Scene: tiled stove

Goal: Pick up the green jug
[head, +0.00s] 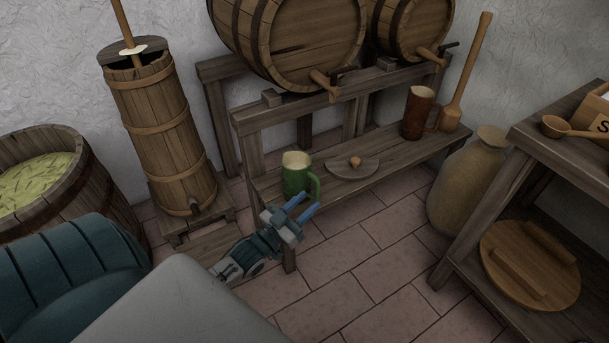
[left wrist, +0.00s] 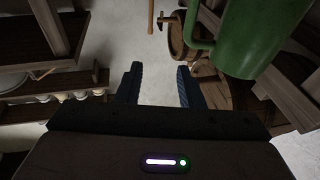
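The green jug (head: 293,179) stands upright on the left end of the low wooden bench (head: 392,151), with its handle on the right in the head view. In the left wrist view the jug (left wrist: 262,38) is large at the upper right, and its handle lies on its left side. My left gripper (head: 304,204) is just in front of the jug, and its fingertips overlap the jug's lower part and handle in the head view. Its two blue fingers are apart with nothing between them in the left wrist view (left wrist: 157,82). My right gripper is not in view.
A round board (head: 338,170) with a small knob lies right of the jug, and a brown mug (head: 417,112) stands further right. Barrels (head: 300,45) sit on a rack above the bench. A tall churn (head: 160,130) stands left. The tiled floor (head: 360,265) in front is clear.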

